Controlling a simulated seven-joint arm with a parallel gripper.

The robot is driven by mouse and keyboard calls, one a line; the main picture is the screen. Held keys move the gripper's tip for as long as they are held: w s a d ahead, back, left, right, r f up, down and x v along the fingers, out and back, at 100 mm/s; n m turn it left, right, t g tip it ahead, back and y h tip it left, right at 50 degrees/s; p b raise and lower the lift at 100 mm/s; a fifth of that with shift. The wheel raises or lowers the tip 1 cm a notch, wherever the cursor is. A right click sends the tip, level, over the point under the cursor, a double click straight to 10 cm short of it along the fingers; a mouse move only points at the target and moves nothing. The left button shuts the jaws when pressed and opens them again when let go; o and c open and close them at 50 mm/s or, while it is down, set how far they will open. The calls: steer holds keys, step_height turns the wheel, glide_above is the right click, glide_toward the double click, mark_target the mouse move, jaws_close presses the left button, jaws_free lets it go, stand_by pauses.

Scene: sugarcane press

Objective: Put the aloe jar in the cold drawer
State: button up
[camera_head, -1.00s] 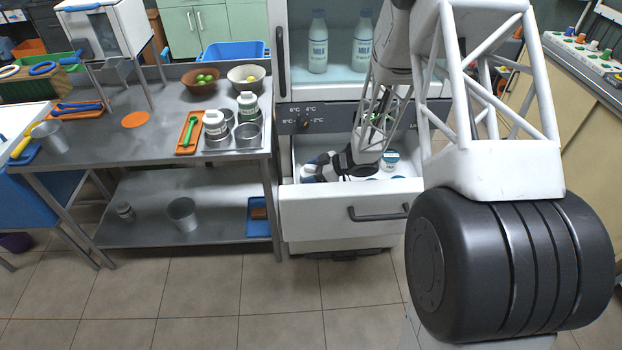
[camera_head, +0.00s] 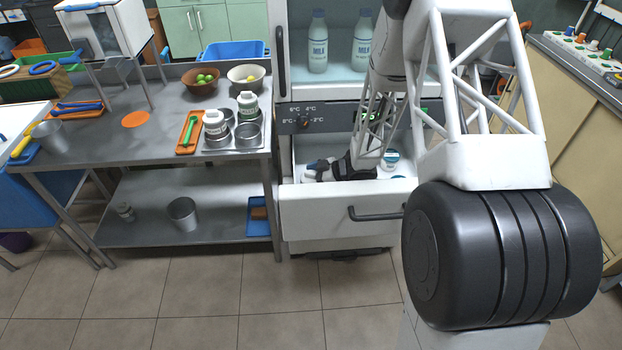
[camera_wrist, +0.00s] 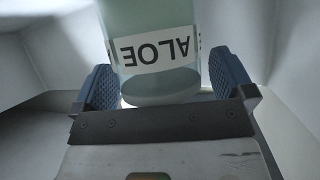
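The aloe jar, pale green with a white ALOE label (camera_wrist: 156,52), lies between my gripper's fingers in the wrist view, its label upside down. My gripper (camera_wrist: 165,85) has blue-padded fingers standing apart on either side of the jar. A narrow gap shows beside the right finger; contact on the left is unclear. In the head view my gripper (camera_head: 315,171) is inside the pulled-out cold drawer (camera_head: 335,204), low between its walls. The aloe jar is mostly hidden there by the gripper.
Another labelled jar (camera_head: 391,159) stands in the drawer to the right of my gripper. The fridge shelf above holds milk bottles (camera_head: 318,42). A steel table (camera_head: 95,150) with bowls and white jars (camera_head: 247,106) stands to the left. The drawer handle (camera_head: 375,214) projects forward.

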steer(key=shift+r, duration=0.15)
steer(key=v, duration=1.2)
steer(key=shift+s, duration=0.1)
stand_by(0.7)
steer(key=w+d+r+m+t+h, duration=0.1)
steer(key=d+r+m+t+h, duration=0.15)
steer(key=r, duration=0.45)
steer(key=w+d+r+m+t+h, duration=0.15)
steer(key=r+t+h, duration=0.25)
steer(key=r, duration=0.4)
steer(key=s+d+r+m+h, duration=0.3)
steer(key=s+r+m+h, duration=0.3)
steer(key=r, duration=0.4)
steer(key=s+a+r+m+g, duration=0.1)
steer(key=s+r+m+g, duration=0.1)
steer(key=s, duration=0.9)
steer(key=s+a+r+m+g, duration=0.2)
steer(key=s+r, duration=0.1)
steer(key=s, duration=0.8)
steer(key=s+a+r+m+g, duration=0.1)
steer(key=s+r+g, duration=0.1)
steer(key=s, duration=1)
steer(key=shift+a+r+m, duration=0.35)
steer(key=shift+m, duration=0.05)
